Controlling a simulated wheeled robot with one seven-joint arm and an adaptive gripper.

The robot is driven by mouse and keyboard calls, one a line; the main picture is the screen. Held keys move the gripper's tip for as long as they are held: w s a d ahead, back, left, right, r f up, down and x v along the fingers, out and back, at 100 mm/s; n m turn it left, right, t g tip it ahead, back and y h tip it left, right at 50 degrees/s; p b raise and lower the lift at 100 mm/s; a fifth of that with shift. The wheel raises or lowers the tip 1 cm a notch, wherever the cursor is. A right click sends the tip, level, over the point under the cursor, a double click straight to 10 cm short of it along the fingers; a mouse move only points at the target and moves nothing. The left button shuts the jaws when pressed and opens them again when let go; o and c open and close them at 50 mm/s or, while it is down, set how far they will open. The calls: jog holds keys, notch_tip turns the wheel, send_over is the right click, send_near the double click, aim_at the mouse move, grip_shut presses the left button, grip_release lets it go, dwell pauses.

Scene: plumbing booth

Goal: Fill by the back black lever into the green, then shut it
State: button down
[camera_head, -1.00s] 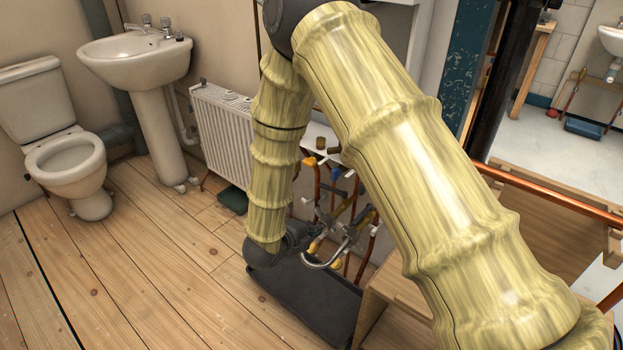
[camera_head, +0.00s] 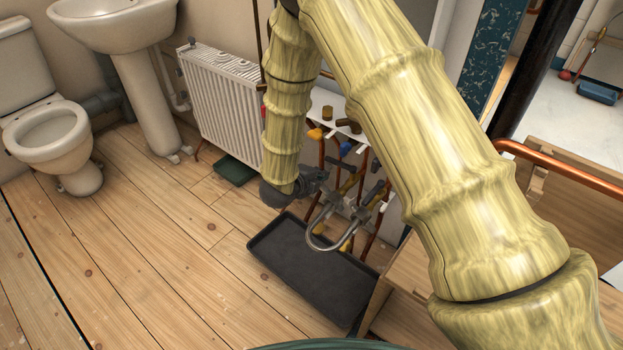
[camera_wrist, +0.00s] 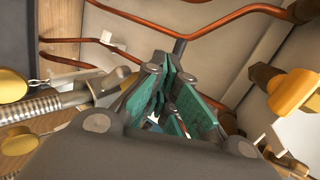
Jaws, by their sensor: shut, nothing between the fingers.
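My gripper (camera_head: 318,178) is low at the pipework beside the radiator, its fingers partly lost among the fittings. In the wrist view, its teal-padded fingers (camera_wrist: 176,98) are shut with nothing held. Dark levers show on the valves just right of it, one nearer the wall (camera_head: 346,166) and one further right (camera_head: 375,192). I cannot tell whether my gripper touches either. A grey handle-like fitting (camera_wrist: 180,47) stands beyond the fingers in the wrist view. A green tray (camera_head: 234,170) lies under the radiator. A dark green curved rim (camera_head: 330,346) shows at the bottom edge, mostly cut off.
A silver curved hose (camera_head: 318,244) hangs over a black tray (camera_head: 300,262). Copper pipes and yellow handles crowd the valves; a yellow fitting (camera_wrist: 292,92) is at right in the wrist view. A wooden bench (camera_head: 425,290) is to the right. Floor at left is clear.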

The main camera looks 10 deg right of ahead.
aim_at(333, 162)
jog(key=w+d, duration=0.2)
jog(key=w+d+f+b, duration=0.1)
jog(key=w+d, duration=0.1)
jog(key=shift+d, duration=0.15)
dwell(0.4)
jog(key=shift+w+d+r, duration=0.1)
jog(key=shift+w+d, duration=0.45)
jog(key=shift+w, duration=0.05)
jog(key=shift+s, duration=0.15)
